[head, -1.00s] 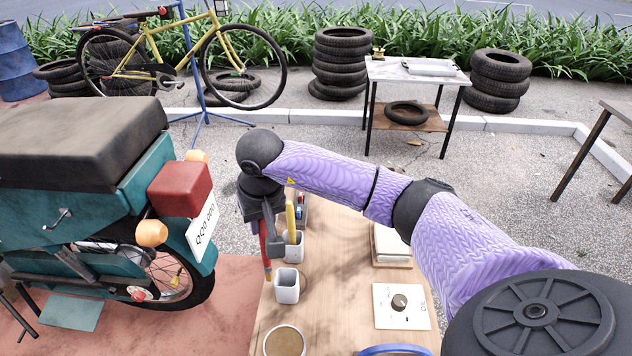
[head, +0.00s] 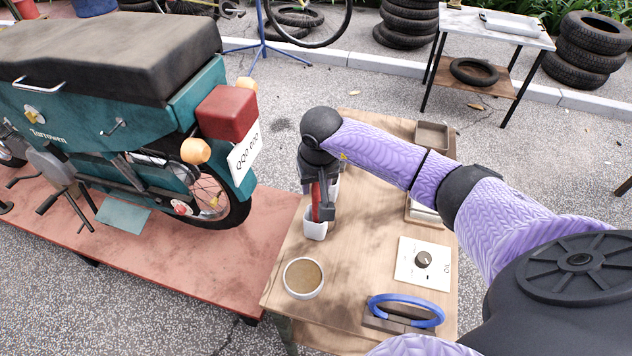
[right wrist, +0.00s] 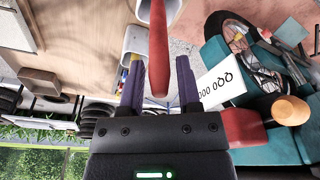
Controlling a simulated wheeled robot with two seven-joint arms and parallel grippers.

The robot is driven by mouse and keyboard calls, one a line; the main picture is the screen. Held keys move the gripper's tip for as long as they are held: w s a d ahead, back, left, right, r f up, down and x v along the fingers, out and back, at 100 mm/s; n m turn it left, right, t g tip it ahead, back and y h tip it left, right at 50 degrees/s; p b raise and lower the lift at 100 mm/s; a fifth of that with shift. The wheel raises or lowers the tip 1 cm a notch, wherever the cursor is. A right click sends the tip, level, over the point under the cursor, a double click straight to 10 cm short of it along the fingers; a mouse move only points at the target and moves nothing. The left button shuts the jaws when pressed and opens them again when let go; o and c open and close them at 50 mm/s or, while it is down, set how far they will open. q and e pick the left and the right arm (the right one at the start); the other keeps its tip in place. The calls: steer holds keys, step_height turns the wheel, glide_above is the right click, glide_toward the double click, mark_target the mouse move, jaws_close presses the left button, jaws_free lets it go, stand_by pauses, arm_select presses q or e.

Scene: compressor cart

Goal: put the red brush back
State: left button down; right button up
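The red brush (head: 316,202) is between the fingers of my right gripper (head: 322,206). It hangs roughly upright at the near white cup (head: 315,229). In the right wrist view the brush (right wrist: 158,55) runs between the two fingers (right wrist: 161,75), and part of a white cup (right wrist: 178,10) shows at its far end. I cannot tell whether the brush's lower end is inside the cup or just in front of it. A second white cup (right wrist: 136,40) stands beside it. The gripper mostly hides that one in the head view. My left gripper is out of view.
The wooden table (head: 345,285) also holds a round tan-topped container (head: 303,278), a white panel with a knob (head: 423,262), a blue-handled tool (head: 405,306) and a tray (head: 432,136). The teal motorcycle (head: 120,110) stands close on the left.

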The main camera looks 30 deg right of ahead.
steer(key=shift+o, duration=0.8)
steer(key=shift+r, duration=0.1)
step_height(320, 180, up, 12)
steer(key=s+p, duration=0.2)
steer(key=shift+a, duration=0.35)
steer(key=shift+s, duration=0.1)
